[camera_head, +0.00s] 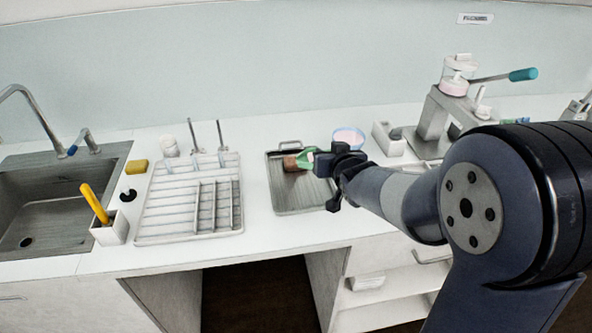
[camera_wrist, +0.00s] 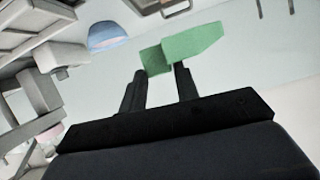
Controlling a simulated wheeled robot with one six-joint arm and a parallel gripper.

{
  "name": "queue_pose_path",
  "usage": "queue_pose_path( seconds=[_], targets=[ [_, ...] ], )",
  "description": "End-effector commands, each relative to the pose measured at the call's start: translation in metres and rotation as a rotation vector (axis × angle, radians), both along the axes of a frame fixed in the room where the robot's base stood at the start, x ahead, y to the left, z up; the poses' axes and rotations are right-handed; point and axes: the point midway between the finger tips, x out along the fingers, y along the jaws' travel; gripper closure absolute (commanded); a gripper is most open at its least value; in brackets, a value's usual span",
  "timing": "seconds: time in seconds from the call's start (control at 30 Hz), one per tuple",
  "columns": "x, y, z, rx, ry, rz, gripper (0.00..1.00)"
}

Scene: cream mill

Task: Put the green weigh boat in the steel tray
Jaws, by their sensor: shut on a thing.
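The green weigh boat (camera_head: 307,157) is held at the tips of my gripper (camera_head: 322,160). In the wrist view the weigh boat (camera_wrist: 192,46) sits at the ends of the two dark fingers (camera_wrist: 158,72), which are shut on it. The steel tray (camera_head: 300,202) lies on the white counter, with my gripper and the boat over its back part in the head view. I cannot tell how high the boat is above the tray. My wrist hides part of the tray's right side.
A brown object (camera_head: 290,164) shows beside the boat, at the tray's back. A blue-rimmed bowl (camera_head: 348,136) stands behind my gripper. A drying rack (camera_head: 190,228) and sink (camera_head: 60,210) are to the left. A press with a teal handle (camera_head: 523,75) stands at the right.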

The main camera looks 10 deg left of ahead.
Motion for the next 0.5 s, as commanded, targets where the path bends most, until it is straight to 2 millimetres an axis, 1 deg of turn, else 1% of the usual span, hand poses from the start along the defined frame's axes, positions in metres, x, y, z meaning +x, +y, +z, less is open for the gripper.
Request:
queue_pose_path(
  seconds=[0.07, 0.2, 0.3, 0.5],
  targets=[
    [0.000, 0.000, -0.006, 0.000, 0.003, 0.000, 0.95],
    [-0.001, 0.000, -0.033, -0.002, 0.008, -0.001, 0.95],
    [-0.001, 0.000, -0.048, 0.000, 0.005, 0.000, 0.95],
    [-0.001, 0.000, -0.064, -0.001, 0.003, 0.000, 0.95]
  ],
)
